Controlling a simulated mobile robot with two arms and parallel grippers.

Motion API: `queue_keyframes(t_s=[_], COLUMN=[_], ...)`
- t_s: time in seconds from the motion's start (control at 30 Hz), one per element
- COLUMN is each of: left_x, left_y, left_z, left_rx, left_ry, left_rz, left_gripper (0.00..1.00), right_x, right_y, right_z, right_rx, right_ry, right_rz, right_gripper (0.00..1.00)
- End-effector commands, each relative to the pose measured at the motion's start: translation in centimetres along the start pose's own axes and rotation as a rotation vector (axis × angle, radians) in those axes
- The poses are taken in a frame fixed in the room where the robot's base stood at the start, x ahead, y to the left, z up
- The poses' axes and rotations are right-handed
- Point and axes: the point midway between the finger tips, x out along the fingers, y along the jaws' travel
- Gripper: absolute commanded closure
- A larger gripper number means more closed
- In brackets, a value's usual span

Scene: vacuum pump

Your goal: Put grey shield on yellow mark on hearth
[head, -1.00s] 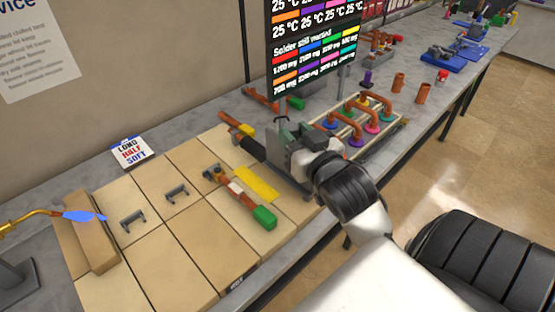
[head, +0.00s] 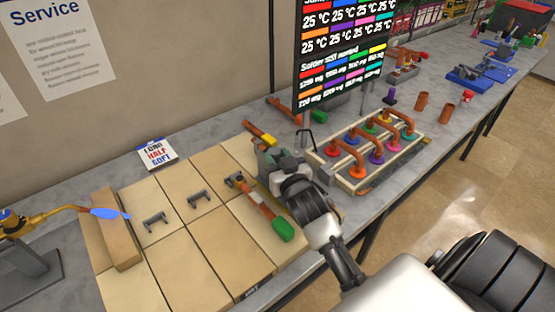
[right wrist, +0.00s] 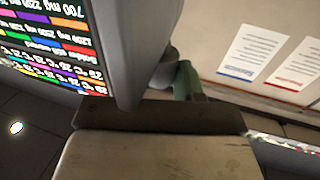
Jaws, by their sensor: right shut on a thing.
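My right gripper (head: 280,168) is over the far right part of the tan brick hearth (head: 172,255). The yellow mark cannot be seen now, as my right gripper and arm cover that part of the hearth. I cannot tell whether the shield touches the hearth. My left gripper is not in view.
A green-ended copper pipe (head: 262,208) lies on the hearth just left of my right gripper. Two small grey brackets (head: 199,198) stand farther left, near a torch (head: 45,216) with a blue flame. A rack of copper bends (head: 350,178) stands to the right.

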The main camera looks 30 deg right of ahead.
Motion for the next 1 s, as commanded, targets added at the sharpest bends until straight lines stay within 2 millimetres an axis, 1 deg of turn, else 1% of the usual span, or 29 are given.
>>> queue_keyframes(t_s=[0.13, 0.37, 0.47, 0.5, 0.63, 0.67, 1.0], left_x=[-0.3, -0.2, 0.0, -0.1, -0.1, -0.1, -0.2], left_y=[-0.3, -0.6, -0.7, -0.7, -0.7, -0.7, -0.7], left_z=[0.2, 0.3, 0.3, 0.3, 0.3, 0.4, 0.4], left_rx=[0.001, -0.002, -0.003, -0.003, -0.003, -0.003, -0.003], left_ry=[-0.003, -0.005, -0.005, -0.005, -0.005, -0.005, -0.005], left_rz=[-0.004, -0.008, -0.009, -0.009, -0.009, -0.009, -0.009], left_gripper=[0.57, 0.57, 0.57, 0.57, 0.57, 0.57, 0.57], right_x=[0.0, 0.0, 0.0, 0.0, 0.0, 0.0, -0.3], right_y=[0.0, 0.0, 0.0, 0.0, 0.0, 0.0, 0.0], right_z=[0.9, 0.9, 1.2, 1.4, 1.3, 1.3, 1.1], right_rx=[0.0, 0.0, 0.0, 0.0, 0.0, 0.0, 0.0], right_ry=[0.005, 0.006, 0.006, 0.002, 0.002, 0.002, 0.001], right_rz=[0.0, -0.001, -0.001, 0.0, 0.0, 0.0, 0.0], right_gripper=[1.0, 1.0, 1.0, 0.63, 0.43, 0.4, 0.4])
